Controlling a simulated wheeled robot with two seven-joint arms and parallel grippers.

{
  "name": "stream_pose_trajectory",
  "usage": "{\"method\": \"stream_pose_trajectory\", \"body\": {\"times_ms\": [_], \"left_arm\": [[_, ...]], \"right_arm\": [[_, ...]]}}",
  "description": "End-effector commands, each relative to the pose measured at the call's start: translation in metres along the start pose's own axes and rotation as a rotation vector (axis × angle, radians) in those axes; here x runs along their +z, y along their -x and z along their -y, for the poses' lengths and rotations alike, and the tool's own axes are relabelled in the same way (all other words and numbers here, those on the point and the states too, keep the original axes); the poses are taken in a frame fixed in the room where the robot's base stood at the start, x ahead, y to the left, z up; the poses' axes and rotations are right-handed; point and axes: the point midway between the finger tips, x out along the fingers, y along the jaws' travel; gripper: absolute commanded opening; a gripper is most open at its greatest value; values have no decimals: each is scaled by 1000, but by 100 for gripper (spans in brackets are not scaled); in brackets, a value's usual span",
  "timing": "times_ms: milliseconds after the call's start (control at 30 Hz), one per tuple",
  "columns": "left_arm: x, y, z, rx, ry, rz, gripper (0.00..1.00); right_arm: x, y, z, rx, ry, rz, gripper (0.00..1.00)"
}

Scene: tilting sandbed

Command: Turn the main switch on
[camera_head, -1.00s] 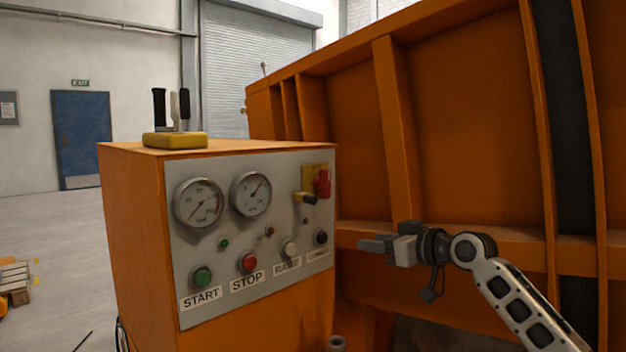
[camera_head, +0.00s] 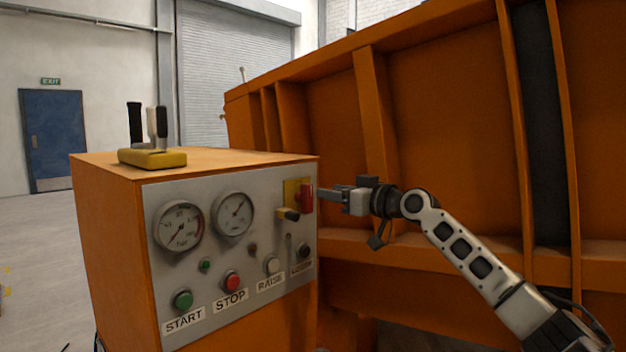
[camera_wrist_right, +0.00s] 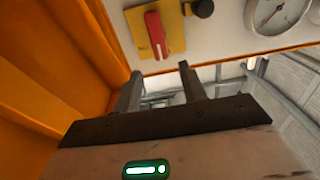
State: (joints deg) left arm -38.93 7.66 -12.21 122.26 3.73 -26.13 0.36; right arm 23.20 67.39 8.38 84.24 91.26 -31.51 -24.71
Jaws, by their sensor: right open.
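The main switch appears to be the red handle (camera_head: 306,198) on a yellow plate (camera_head: 291,193) at the upper right of the grey control panel. In the right wrist view the red handle (camera_wrist_right: 155,33) lies a little beyond the fingers, on its yellow plate. My right gripper (camera_head: 325,196) is just right of the handle in the head view. Its two fingers also show in the right wrist view (camera_wrist_right: 159,88), spread apart with nothing between them. I cannot tell from the head view whether a fingertip touches the handle. My left gripper is not in view.
A black knob (camera_head: 288,214) sticks out beside the switch. The panel (camera_head: 230,265) also carries gauges and START, STOP, RAISE and LOWER buttons. A yellow joystick box (camera_head: 152,158) stands on the cabinet. The orange sandbed wall (camera_head: 440,150) rises close behind my right arm.

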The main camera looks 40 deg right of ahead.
Motion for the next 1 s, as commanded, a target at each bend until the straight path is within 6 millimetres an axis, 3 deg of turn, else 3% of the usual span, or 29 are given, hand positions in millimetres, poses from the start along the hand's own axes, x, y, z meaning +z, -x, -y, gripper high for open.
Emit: {"method": "stream_pose_trajectory", "body": {"times_ms": [67, 400, 833, 867, 1000], "left_arm": [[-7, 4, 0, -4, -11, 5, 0], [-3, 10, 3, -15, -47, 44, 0], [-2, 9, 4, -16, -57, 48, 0], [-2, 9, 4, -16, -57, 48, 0], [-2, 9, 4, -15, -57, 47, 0]], "right_arm": [[-7, -13, 1, -3, -2, -4, 42], [-2, -57, 1, -1, -1, -1, 42], [0, -67, 2, -3, 3, 2, 42], [0, -66, 2, -3, 3, 2, 39], [0, -66, 2, -3, 3, 2, 0]]}}
